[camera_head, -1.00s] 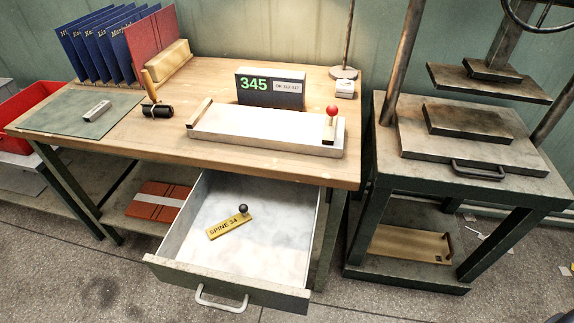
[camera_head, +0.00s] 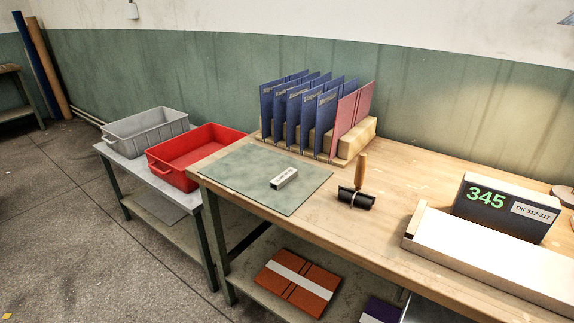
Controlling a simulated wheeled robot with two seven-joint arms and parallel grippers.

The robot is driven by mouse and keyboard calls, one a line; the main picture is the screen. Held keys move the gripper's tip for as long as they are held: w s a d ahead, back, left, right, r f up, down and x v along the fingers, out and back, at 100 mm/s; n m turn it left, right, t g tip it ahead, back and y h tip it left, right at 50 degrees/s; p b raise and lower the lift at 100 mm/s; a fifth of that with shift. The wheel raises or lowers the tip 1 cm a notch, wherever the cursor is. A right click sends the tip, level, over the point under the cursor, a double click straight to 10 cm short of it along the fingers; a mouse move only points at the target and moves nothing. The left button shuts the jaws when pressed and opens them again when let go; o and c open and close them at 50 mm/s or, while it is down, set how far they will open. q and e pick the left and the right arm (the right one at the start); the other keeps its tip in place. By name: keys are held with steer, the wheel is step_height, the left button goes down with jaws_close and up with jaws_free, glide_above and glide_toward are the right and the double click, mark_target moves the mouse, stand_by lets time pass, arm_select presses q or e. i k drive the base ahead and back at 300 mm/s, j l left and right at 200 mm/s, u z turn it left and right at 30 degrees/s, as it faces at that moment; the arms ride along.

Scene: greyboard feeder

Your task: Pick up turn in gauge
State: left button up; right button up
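A small silvery metal block (camera_head: 284,178) lies on the green mat (camera_head: 240,172) at the left end of the wooden bench. It has dark marks on its side, too small to read; it may be the turn in gauge, but I cannot tell for sure. Neither of my grippers is in view, and nothing touches the block.
A brayer roller (camera_head: 356,197) stands right of the mat. Behind are blue and red boards (camera_head: 315,110) in a wooden rack. A display reading 345 (camera_head: 505,205) sits behind a white tray (camera_head: 490,255). Red (camera_head: 197,155) and grey (camera_head: 145,130) bins stand left.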

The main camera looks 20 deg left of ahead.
mark_target(283, 178)
steer(key=i+j+z, duration=0.2)
steer(key=j+z, duration=0.25)
steer(key=j, duration=0.9)
steer(key=j+z, duration=0.45)
steer(key=j, duration=0.85)
